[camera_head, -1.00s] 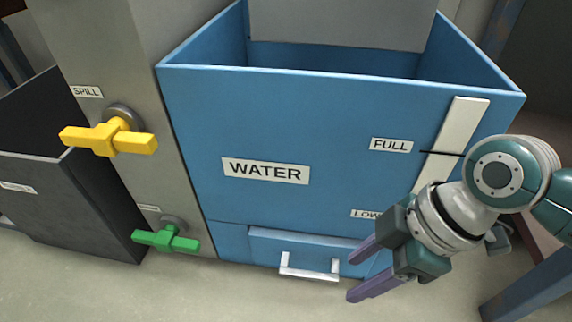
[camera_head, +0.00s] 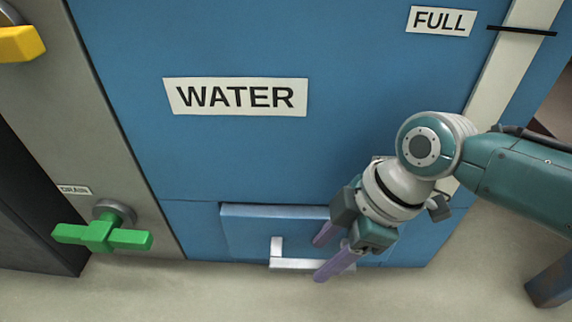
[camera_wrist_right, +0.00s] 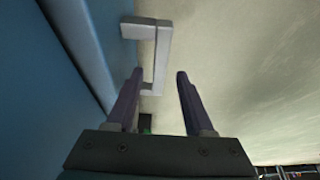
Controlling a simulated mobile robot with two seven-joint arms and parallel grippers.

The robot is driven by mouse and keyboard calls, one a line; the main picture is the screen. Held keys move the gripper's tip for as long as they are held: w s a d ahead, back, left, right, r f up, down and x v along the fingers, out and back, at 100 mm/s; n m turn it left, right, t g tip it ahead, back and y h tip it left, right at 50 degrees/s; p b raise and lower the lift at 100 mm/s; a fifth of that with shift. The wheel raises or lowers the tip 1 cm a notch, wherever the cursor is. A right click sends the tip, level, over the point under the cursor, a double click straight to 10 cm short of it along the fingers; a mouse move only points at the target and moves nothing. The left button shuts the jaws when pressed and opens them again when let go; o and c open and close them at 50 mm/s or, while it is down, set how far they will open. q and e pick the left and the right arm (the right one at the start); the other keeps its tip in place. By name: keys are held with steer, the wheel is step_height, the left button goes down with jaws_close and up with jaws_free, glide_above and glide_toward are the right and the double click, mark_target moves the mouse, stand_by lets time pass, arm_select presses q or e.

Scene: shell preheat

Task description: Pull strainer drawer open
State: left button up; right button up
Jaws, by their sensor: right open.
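The strainer drawer (camera_head: 275,228) is a blue front panel low on the blue water tank, and it looks shut. Its pale U-shaped handle (camera_head: 277,249) sticks out from the front. It also shows in the wrist view (camera_wrist_right: 153,45). My right gripper (camera_head: 320,259) is open at the right part of the handle, with its purple fingers pointing left. In the wrist view the handle's near end lies between the fingertips, close to the left finger; contact cannot be told. The right end of the handle is hidden behind the gripper in the head view. My left gripper is not in view.
The tank (camera_head: 330,150) carries WATER and FULL labels and a pale level strip (camera_head: 510,70). A green drain valve (camera_head: 102,234) and a yellow valve (camera_head: 20,44) stand at the left. Bare floor (camera_head: 200,295) lies in front of the drawer.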

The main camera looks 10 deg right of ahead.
steer(key=shift+b+x, duration=0.55)
steer(key=shift+x, duration=0.5)
steer(key=shift+d, duration=0.1)
jaws_close()
stand_by(0.6)
